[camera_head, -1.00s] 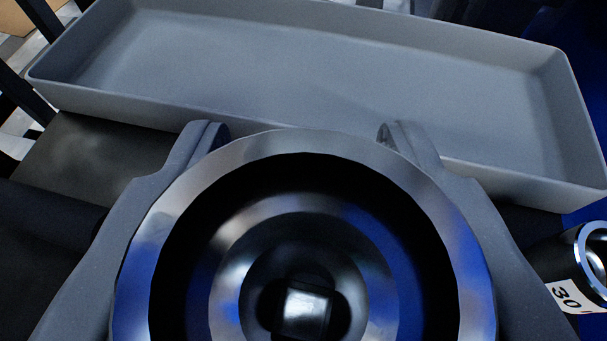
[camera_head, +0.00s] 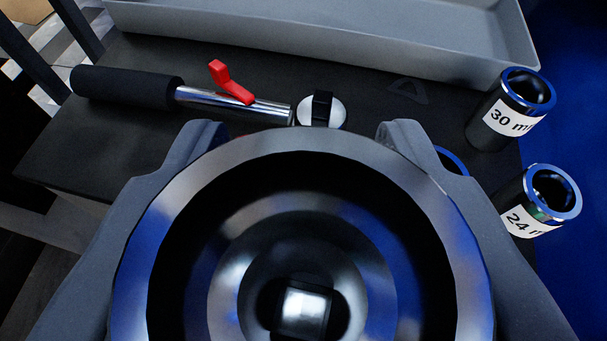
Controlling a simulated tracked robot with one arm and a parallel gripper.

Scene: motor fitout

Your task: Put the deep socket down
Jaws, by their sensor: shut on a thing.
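The deep socket (camera_head: 300,171) is a large shiny metal ring with a hollow, dark inside and a square hole at its centre. It fills the lower middle of the view, its open end facing my camera. My gripper (camera_head: 300,135) is shut on it, with one grey finger on each side. The socket hides what lies directly below it, so I cannot tell whether it touches anything.
A dark table (camera_head: 110,130) holds a torque wrench (camera_head: 220,99) with a red lever (camera_head: 232,83). A grey tray (camera_head: 330,30) stands at the back. Sockets labelled 30 (camera_head: 490,128) and 24 (camera_head: 515,212) stand at the right; another blue-rimmed one is partly hidden.

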